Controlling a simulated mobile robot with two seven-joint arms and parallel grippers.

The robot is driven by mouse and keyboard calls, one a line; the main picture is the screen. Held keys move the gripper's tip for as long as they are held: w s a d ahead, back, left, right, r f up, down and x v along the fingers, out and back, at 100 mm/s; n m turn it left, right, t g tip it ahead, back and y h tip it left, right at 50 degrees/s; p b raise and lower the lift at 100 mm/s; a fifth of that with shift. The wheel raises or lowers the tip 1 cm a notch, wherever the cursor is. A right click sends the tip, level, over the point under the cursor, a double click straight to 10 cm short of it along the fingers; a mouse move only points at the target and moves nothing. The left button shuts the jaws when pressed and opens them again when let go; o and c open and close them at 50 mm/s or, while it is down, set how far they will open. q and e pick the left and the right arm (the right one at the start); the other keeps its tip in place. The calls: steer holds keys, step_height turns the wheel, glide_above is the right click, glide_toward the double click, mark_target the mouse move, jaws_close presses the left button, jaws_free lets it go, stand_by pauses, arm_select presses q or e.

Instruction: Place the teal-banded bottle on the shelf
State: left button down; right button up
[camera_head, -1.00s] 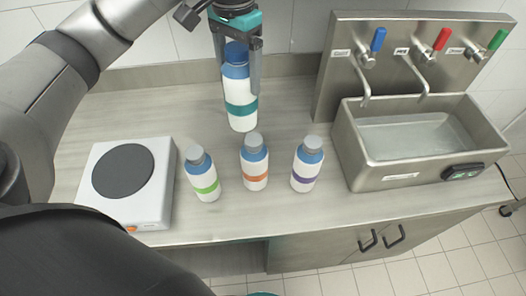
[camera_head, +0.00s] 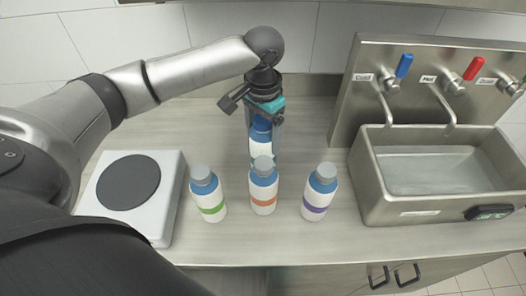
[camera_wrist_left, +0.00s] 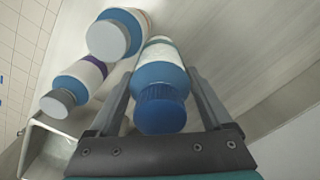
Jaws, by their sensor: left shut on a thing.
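The teal-banded bottle (camera_head: 261,147) is white with a blue cap and stands upright behind the orange-banded bottle, which hides its lower part. My left gripper (camera_head: 264,153) points down from above, its fingers on either side of the bottle, shut on it. In the left wrist view the bottle (camera_wrist_left: 160,77) lies between the two fingers, its blue cap toward the palm and part of the teal band showing at its far end. I cannot tell whether its base touches the counter. No shelf shows clearly. My right gripper is out of view.
Bottles with green (camera_head: 208,194), orange (camera_head: 263,188) and purple (camera_head: 319,193) bands stand in a row in front. A hot plate (camera_head: 130,190) is at left. A metal sink (camera_head: 400,208) with taps is at right.

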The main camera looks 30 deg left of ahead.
arm_select(q)
steer(key=shift+f+b, duration=0.35)
steer(key=shift+f, duration=2.65)
jaws_free()
